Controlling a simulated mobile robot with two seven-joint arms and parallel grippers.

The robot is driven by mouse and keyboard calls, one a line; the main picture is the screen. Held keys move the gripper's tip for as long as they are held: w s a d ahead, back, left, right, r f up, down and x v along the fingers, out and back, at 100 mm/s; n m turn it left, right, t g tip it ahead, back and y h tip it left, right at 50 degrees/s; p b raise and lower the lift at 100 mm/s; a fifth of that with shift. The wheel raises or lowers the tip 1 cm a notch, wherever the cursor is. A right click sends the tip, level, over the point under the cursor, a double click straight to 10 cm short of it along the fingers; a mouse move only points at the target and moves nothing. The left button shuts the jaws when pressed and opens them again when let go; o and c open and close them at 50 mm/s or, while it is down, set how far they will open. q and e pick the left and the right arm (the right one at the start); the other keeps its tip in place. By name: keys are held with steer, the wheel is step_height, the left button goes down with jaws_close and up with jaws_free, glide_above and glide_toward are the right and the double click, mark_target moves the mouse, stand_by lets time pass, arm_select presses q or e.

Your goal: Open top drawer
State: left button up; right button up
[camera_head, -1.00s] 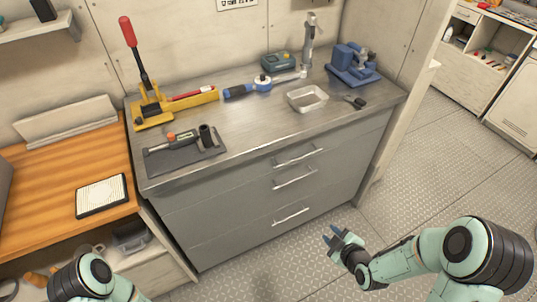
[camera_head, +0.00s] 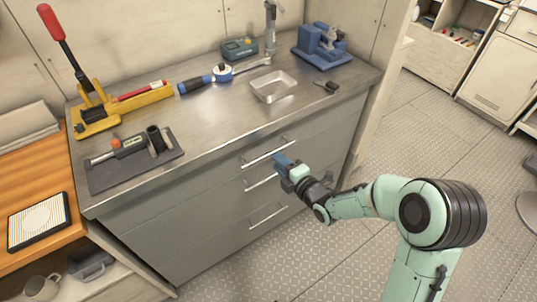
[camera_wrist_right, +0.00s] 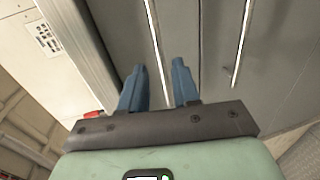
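The grey cabinet's top drawer (camera_head: 219,170) is shut, its front flush with the drawers below. Its silver bar handle (camera_head: 262,153) runs across the front, with the right end close to my right gripper (camera_head: 281,160). In the right wrist view, the two blue fingers of that gripper (camera_wrist_right: 158,75) are apart, and the handle bar (camera_wrist_right: 155,40) runs down into the gap between them. I cannot tell whether the fingers touch the bar. My left gripper is not in view.
The second handle (camera_head: 262,182) is just below, and the bottom handle (camera_head: 268,215) lower. The metal countertop (camera_head: 215,133) overhangs the drawers and holds a tray (camera_head: 274,86) and tools. The floor (camera_head: 290,260) in front is clear.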

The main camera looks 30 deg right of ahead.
mark_target(269, 154)
steer(key=x, duration=0.6)
jaws_close()
